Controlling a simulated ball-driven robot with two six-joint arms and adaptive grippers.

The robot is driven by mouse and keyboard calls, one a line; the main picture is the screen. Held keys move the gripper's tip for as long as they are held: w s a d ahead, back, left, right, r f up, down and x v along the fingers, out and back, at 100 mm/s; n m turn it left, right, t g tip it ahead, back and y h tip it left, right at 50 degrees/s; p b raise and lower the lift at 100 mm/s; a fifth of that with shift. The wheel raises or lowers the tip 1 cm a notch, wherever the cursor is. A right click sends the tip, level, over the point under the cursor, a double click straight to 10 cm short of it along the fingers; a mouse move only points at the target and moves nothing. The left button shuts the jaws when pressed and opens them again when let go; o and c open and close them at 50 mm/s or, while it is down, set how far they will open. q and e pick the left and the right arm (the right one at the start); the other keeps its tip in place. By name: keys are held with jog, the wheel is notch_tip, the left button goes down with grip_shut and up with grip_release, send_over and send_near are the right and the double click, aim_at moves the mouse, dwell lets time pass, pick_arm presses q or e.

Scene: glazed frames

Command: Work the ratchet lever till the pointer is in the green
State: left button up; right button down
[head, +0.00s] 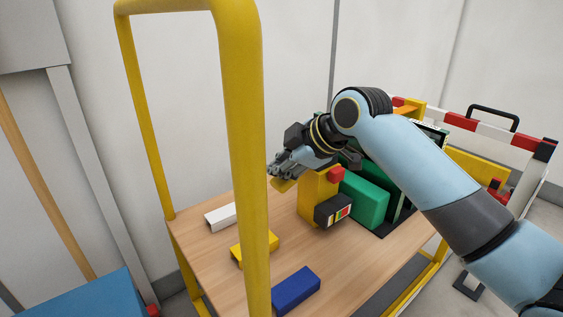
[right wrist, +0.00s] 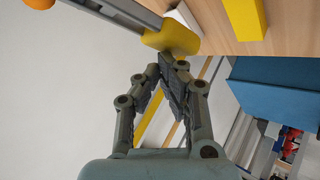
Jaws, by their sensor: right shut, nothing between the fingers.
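The ratchet device stands on the wooden table top (head: 350,258) as a yellow upright body (head: 312,200) with a red block on it. Its black gauge (head: 330,211) faces the front with coloured stripes; I cannot make out the pointer. The lever's yellow grip (head: 282,185) sticks out to the left of the body. In the right wrist view this grip (right wrist: 172,38) sits at the end of a grey bar. My right gripper (head: 275,168) is shut and empty, close by the grip; its fingertips (right wrist: 167,64) point at it, contact unclear. My left gripper is out of view.
A green block (head: 364,202) stands right of the device. White (head: 220,217), yellow (head: 257,248) and blue (head: 297,290) blocks lie on the table's left and front. A thick yellow post (head: 248,130) rises in front. A red-and-white barrier (head: 492,130) stands behind.

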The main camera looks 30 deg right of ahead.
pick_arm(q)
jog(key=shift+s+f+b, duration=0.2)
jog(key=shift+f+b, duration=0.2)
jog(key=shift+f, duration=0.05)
pick_arm(e)
jog(key=shift+f, duration=1.2)
dwell(0.4)
dwell(0.5)
jog(key=shift+r+p, duration=3.1)
jog(key=shift+r, duration=0.1)
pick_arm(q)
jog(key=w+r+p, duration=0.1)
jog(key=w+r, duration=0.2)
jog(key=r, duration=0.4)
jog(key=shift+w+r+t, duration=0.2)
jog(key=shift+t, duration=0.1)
pick_arm(e)
jog(key=shift+r, duration=0.5)
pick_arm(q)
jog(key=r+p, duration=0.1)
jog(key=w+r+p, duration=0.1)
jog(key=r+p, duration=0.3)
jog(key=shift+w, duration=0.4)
pick_arm(e)
notch_tip(320, 180, up, 5)
